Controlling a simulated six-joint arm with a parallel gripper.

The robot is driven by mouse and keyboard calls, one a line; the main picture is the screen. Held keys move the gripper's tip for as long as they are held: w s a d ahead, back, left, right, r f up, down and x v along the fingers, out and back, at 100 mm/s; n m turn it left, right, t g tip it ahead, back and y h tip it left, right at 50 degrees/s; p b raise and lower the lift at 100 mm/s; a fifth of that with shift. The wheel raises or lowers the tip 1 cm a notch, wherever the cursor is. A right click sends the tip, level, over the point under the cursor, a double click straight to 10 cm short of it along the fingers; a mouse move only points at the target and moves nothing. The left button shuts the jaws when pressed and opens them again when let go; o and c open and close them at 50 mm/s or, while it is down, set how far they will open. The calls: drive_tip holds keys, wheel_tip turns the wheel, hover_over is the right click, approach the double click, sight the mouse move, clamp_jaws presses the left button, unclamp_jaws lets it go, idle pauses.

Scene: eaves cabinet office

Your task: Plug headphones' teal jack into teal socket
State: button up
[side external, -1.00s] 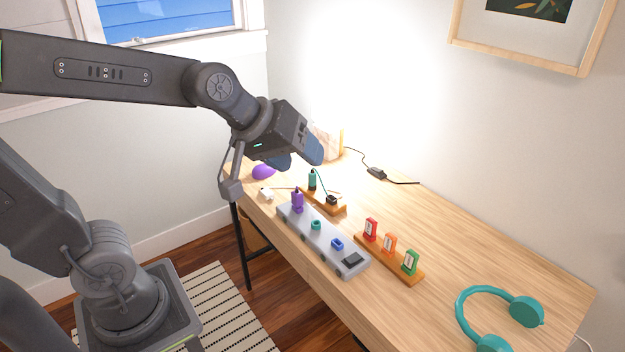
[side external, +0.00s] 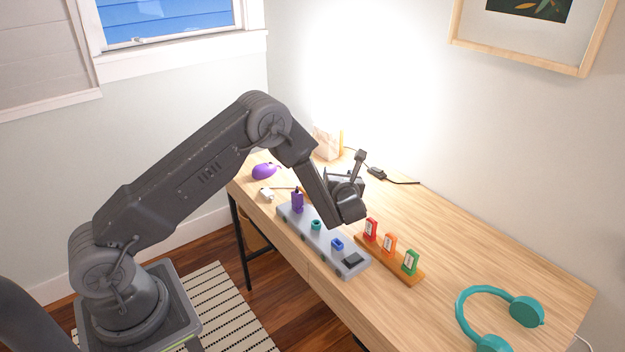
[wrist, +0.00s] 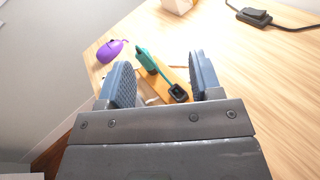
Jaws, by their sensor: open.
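The teal jack (wrist: 146,62) stands on a small wooden holder (wrist: 178,74) in the wrist view, beside a black piece (wrist: 179,93). My gripper (wrist: 160,65) is open and empty, with the jack seen beyond and between its blue-grey fingers. In the side view my gripper (side external: 345,190) is over the desk and my arm hides the jack and most of its holder. The teal socket (side external: 316,225) is on the grey strip, between a purple plug (side external: 297,202) and a blue socket (side external: 337,243). The teal headphones (side external: 525,311) lie at the desk's right end.
The grey strip (side external: 326,246) lies along the desk's front edge. A wooden rack (side external: 398,267) with red, orange and green tagged pieces stands right of it. A purple mouse (side external: 266,171), a white adapter (side external: 267,194) and a black cable box (side external: 376,173) lie farther back. The right desk surface is mostly clear.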

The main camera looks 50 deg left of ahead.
drive_tip(key=s+f+n+y, duration=0.1)
drive_tip(key=s+a+f+n+g, duration=0.1)
drive_tip(key=f, duration=0.1)
drive_tip(key=s+a+f+n+g+y, duration=0.1)
drive_tip(key=n, duration=0.1)
drive_tip(key=shift+s+f+y, duration=0.1)
drive_tip(key=shift+f+y, duration=0.2)
drive_tip(key=shift+f, duration=0.1)
drive_tip(key=shift+a+f, duration=0.1)
drive_tip(key=shift+a, duration=0.15)
drive_tip(key=x, duration=0.7)
drive_tip(key=shift+x, duration=3.1)
drive_tip(key=shift+f, duration=0.2)
drive_tip(key=c, duration=1)
drive_tip(key=shift+r, duration=0.1)
